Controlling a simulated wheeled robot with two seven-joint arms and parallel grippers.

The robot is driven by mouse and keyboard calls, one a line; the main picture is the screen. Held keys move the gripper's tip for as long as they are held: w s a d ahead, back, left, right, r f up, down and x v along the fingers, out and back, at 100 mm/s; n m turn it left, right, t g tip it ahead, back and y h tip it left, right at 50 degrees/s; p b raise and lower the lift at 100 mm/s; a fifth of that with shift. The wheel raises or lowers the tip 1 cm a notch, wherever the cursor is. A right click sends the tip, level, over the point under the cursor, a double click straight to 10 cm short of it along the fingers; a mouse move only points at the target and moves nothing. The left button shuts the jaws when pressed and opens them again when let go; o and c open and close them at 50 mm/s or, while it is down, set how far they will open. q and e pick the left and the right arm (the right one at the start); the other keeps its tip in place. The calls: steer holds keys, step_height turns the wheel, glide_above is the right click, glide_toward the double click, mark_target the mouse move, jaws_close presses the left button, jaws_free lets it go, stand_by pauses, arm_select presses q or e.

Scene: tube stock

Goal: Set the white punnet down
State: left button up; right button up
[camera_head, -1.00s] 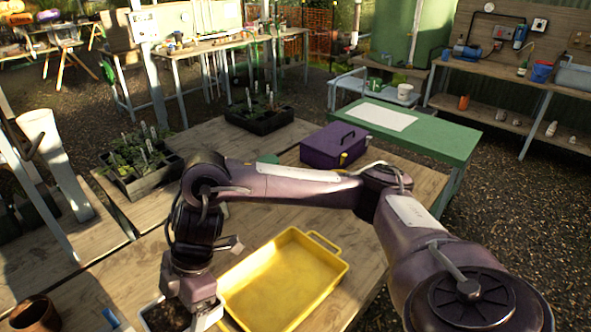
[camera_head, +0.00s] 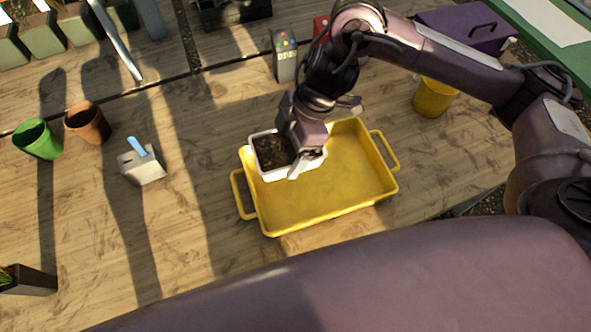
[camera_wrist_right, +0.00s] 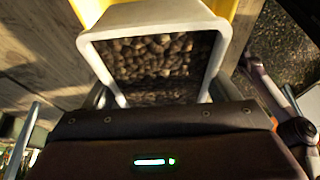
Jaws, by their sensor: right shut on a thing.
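The white punnet (camera_head: 275,174), filled with dark brown lumpy material, is in my right gripper (camera_head: 297,160). In the head view it overlaps the upper left part of the yellow tray (camera_head: 335,190). I cannot tell whether it touches the tray or hangs above it. The right wrist view shows the punnet (camera_wrist_right: 150,18) close in front of the gripper, with yellow of the tray behind it. The fingers are mostly hidden there. My left gripper is not in view.
A green pot (camera_head: 38,140), terracotta pot (camera_head: 88,124) and pale block (camera_head: 142,168) stand left on the wooden table. The tray's right half is clear.

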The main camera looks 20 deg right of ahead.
step_height(320, 180, down, 9)
steer(key=shift+f+b, duration=0.2)
steer(key=shift+b, duration=0.85)
steer(key=shift+w+f+b, duration=0.1)
steer(key=shift+f+b, duration=0.5)
steer(key=shift+f, duration=1.5)
steer(key=shift+f, duration=0.1)
steer(key=o, duration=1.1)
steer(key=shift+c, duration=0.2)
